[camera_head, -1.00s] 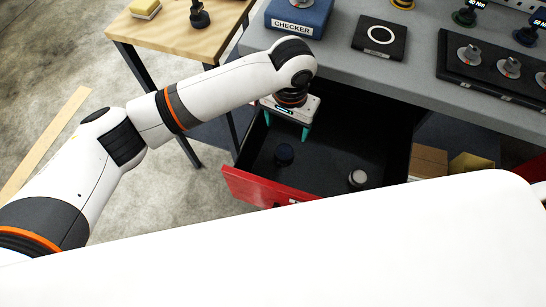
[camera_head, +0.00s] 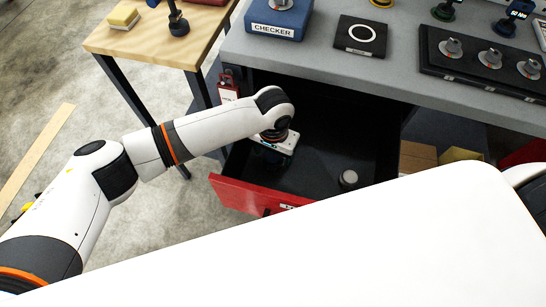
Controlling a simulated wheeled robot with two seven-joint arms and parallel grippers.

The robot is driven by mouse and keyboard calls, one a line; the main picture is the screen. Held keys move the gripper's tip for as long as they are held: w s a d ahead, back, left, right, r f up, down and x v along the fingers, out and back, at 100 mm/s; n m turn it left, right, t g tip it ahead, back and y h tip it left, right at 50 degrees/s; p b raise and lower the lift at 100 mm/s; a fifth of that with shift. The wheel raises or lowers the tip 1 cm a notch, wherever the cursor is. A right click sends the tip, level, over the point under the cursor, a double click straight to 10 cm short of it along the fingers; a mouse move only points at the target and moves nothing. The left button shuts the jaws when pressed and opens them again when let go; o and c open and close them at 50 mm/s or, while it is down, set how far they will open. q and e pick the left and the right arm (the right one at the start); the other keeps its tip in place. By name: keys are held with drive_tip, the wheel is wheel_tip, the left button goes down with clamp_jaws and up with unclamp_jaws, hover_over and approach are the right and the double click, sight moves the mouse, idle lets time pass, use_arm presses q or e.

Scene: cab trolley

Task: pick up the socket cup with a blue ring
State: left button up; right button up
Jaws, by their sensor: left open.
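The open drawer (camera_head: 240,194) has a red front and a dark inside. My left gripper (camera_head: 274,148) points down into its left part, its fingers mostly hidden under its own body. It is open. In the earlier frame a dark bluish cup sat in this part of the drawer; now the gripper covers most or all of that spot. A cup with a pale grey top (camera_head: 348,179) stands in the drawer to the right, apart from the gripper. I cannot make out a blue ring on either cup. My right gripper is out of view.
The grey bench (camera_head: 330,75) overhangs the drawer's back. On it are a blue checker box (camera_head: 275,24), a black pad with a white ring (camera_head: 360,36) and a black socket tray (camera_head: 480,65). A wooden table (camera_head: 160,40) stands left. Cardboard boxes (camera_head: 417,157) sit right of the drawer.

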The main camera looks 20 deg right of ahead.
use_arm(q)
drive_tip(key=shift+f, duration=0.7)
drive_tip(key=shift+r, duration=0.1)
drive_tip(key=c, duration=1.2)
